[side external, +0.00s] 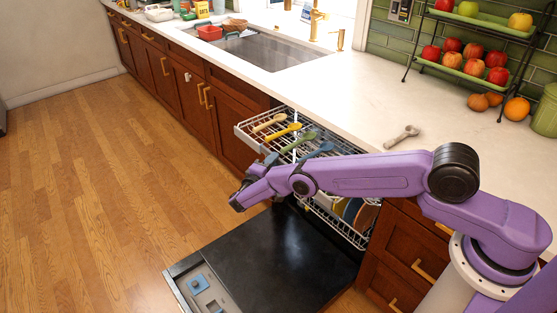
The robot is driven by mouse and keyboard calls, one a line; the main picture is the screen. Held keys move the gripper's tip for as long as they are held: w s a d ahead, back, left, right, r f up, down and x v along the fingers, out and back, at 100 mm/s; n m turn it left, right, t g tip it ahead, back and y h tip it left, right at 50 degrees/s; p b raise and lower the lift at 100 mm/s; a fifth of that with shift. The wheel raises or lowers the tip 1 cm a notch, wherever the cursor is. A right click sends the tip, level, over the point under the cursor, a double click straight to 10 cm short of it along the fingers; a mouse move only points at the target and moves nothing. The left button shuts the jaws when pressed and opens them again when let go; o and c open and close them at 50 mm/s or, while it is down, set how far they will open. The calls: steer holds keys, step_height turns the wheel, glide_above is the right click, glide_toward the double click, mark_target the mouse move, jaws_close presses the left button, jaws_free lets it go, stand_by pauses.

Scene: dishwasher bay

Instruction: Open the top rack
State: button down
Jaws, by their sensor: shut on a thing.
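The top rack (243,133) is a white wire rack standing out from under the counter, above the lowered dishwasher door. It holds several spoon-like utensils, among them a yellow one (283,133) and a green one (300,141). My gripper (269,161) is at the middle of the rack's front edge and shut on it. The fingertips are small here and partly hidden by my wrist. My purple forearm crosses over the rack's right part and hides it. Some plates (352,209) show below my arm.
The black dishwasher door (270,255) lies open over the wooden floor (95,200). Cabinets with gold handles (205,97) flank the bay. The white counter (350,105) bears a loose utensil (402,137) and a two-tier fruit stand (470,75). The floor at left is clear.

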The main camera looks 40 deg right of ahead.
steer(key=shift+a, duration=0.4)
steer(key=c, duration=0.9)
jaws_free()
steer(key=shift+v, duration=3.7)
